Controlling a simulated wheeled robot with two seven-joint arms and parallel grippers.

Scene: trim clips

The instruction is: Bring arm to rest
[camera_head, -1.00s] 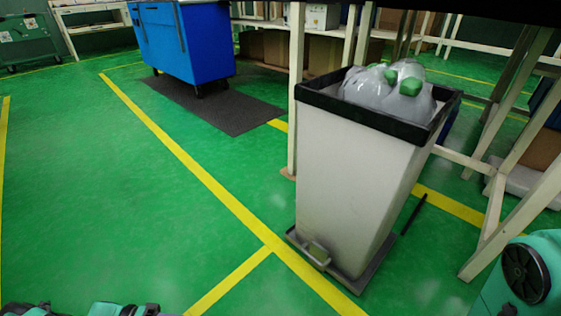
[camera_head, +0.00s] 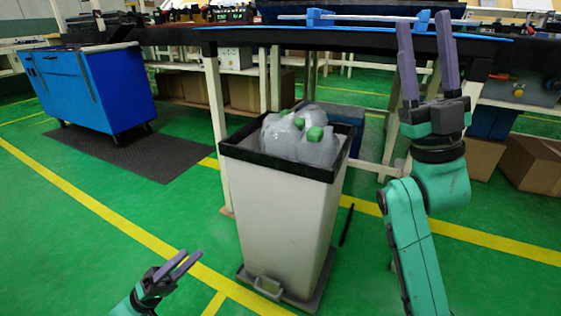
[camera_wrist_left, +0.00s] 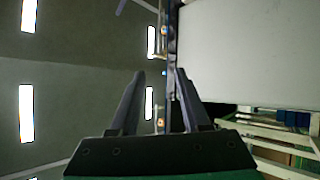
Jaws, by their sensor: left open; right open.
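My left gripper (camera_head: 182,263) is low at the bottom left in the head view, left of the white bin. Its purple fingers are apart and empty, and they also show in the left wrist view (camera_wrist_left: 158,95). My right gripper (camera_head: 428,55) is raised at the right, with its fingers pointing up in front of the table edge. Its fingers are apart with nothing between them.
A white bin (camera_head: 285,215) with a black rim holds clear bags with green parts. A table (camera_head: 350,37) with a blue-edged top, a white rod and blue holders stands behind. A blue cart (camera_head: 90,95) stands on a dark mat (camera_head: 150,155). Green floor at left is clear.

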